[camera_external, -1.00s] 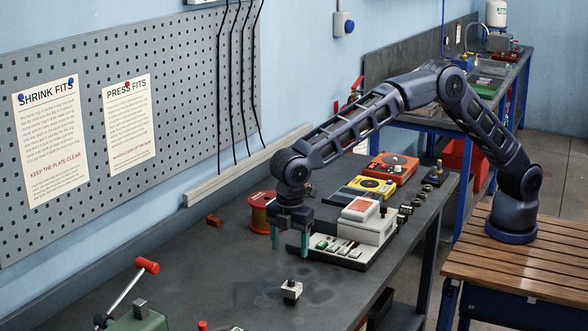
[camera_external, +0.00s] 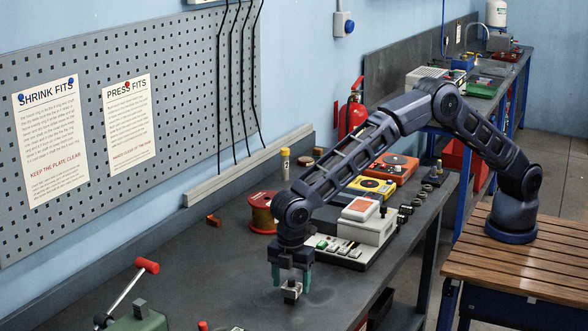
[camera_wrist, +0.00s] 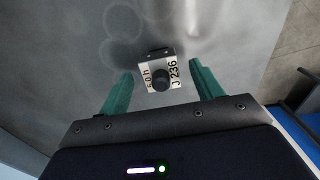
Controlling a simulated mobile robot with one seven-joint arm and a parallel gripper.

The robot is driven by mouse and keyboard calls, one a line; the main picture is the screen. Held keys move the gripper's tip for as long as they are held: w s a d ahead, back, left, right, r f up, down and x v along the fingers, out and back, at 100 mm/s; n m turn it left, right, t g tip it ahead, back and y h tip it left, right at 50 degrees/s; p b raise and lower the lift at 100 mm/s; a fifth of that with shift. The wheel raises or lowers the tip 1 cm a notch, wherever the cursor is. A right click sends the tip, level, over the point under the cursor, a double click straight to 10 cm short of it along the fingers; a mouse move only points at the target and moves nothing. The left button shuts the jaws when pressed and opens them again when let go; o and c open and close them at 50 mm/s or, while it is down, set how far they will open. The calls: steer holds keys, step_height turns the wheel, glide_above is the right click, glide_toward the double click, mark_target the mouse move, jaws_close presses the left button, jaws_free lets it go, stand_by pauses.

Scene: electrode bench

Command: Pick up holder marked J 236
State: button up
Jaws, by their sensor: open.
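The holder marked J 236 (camera_wrist: 173,75) is a small white block with a round black knob on top. In the wrist view it sits between and a little beyond my two green fingertips, with "J 236" printed along its right side. In the external view the holder (camera_external: 291,292) stands on the dark bench top, partly hidden by my gripper. My gripper (camera_external: 291,277) points down over it with its fingers apart on either side. The same gripper (camera_wrist: 162,85) shows open in the wrist view. I cannot tell whether a finger touches the holder.
A white device with a row of small blocks (camera_external: 340,248) stands behind to the right, near a copper-coloured spool (camera_external: 263,213). A green machine with a red-handled lever (camera_external: 147,266) is at the front left. The bench around the holder is clear.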

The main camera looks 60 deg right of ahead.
mark_target(292, 285)
step_height(292, 285, down, 4)
steer(key=shift+d+r, duration=0.1)
steer(key=shift+r, duration=0.15)
steer(key=shift+c, duration=0.4)
steer(key=c, duration=1.2)
